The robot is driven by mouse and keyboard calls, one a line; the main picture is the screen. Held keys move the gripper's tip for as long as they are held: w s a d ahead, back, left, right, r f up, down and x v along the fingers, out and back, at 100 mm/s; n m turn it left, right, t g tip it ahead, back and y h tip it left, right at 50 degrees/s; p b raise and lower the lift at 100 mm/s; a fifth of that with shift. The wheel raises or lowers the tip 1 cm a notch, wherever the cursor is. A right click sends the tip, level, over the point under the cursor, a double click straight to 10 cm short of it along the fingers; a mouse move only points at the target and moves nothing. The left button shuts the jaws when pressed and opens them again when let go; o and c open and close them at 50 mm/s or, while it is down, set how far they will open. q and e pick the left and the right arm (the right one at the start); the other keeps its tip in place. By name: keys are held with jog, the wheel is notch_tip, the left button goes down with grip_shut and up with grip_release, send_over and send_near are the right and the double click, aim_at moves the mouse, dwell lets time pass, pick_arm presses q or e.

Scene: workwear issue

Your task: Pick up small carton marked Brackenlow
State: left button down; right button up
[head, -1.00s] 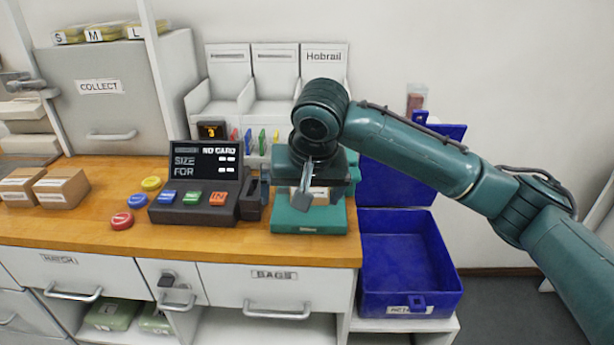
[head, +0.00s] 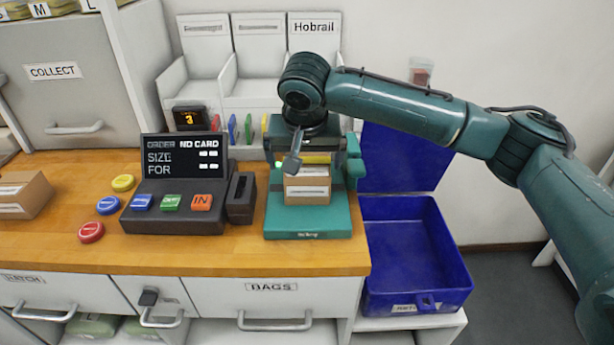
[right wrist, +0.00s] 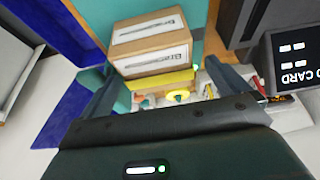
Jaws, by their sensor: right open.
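A small brown carton (head: 307,188) with a white label stands on a teal stand (head: 308,229) at the counter's right end. In the right wrist view the carton (right wrist: 150,45) shows two labelled faces; the print begins "Br" and the rest is too small to read. My right gripper (head: 316,163) is open above and around the top of the carton. In the right wrist view the gripper (right wrist: 166,82) has its fingers on either side, with the carton ahead between them, apart from both. My left gripper is not in view.
A dark console (head: 180,188) with a screen and coloured buttons stands left of the stand. Another carton (head: 24,196) lies at far left. An open blue box (head: 415,285) is right of the counter. White bins (head: 255,85), one marked Hobrail, stand behind. Bare wood lies in front.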

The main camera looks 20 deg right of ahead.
aim_at(307, 164)
jog(key=x, duration=0.5)
jog(key=shift+d+f, duration=0.15)
jog(key=shift+d, duration=0.1)
jog(key=c, duration=1)
